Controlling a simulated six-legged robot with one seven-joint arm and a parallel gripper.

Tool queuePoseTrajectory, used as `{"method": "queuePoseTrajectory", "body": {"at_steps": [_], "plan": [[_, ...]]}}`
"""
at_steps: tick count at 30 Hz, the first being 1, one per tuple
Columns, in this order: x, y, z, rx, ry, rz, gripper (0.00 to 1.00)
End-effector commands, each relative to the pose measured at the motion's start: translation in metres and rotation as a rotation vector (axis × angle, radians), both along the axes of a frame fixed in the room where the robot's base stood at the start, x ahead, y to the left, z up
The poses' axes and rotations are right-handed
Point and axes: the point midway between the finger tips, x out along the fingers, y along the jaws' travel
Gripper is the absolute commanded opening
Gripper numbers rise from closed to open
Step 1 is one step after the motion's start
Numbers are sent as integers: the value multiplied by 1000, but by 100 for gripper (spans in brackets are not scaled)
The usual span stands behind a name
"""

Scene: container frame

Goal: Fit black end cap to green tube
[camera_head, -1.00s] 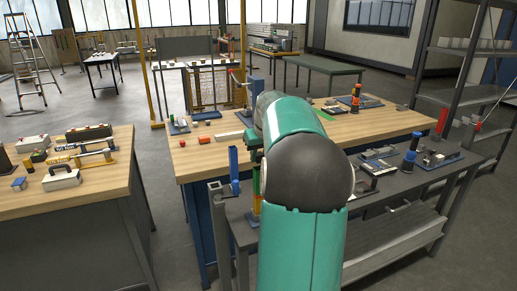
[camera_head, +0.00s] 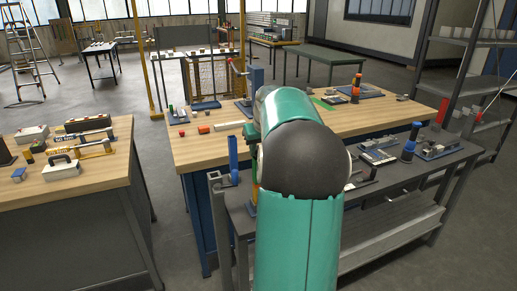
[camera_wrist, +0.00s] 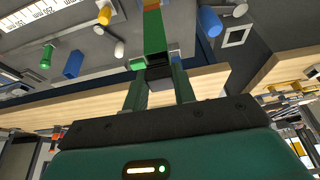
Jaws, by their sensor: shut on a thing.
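My gripper (camera_wrist: 156,65) is shut on a small black end cap (camera_wrist: 159,73), which sits between the two fingers in the wrist view. A green tube (camera_wrist: 154,33) lies directly beyond the cap, roughly in line with it, with an orange part at its far end. I cannot tell whether cap and tube touch. In the head view, my arm hides the gripper and the cap; a narrow green piece shows beside the arm, mostly covered.
A blue upright post (camera_head: 233,160) stands left of my arm on the grey bench (camera_head: 405,176). Behind is a wooden-topped table (camera_head: 390,115) with several parts on it. Another wooden table (camera_head: 75,187) stands at left. A metal shelf (camera_head: 470,58) is at right.

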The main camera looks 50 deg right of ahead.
Motion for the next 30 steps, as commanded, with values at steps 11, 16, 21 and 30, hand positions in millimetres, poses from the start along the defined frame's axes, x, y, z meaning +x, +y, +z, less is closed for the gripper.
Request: {"method": "queuePoseTrajectory", "body": {"at_steps": [11, 16, 21, 30], "plan": [[0, 0, 0, 0, 0, 1, 5], [0, 0, -3, 0, 1, 1, 5], [0, 0, -5, 0, 0, 1, 5], [0, 0, -9, 0, 0, 1, 5]]}}
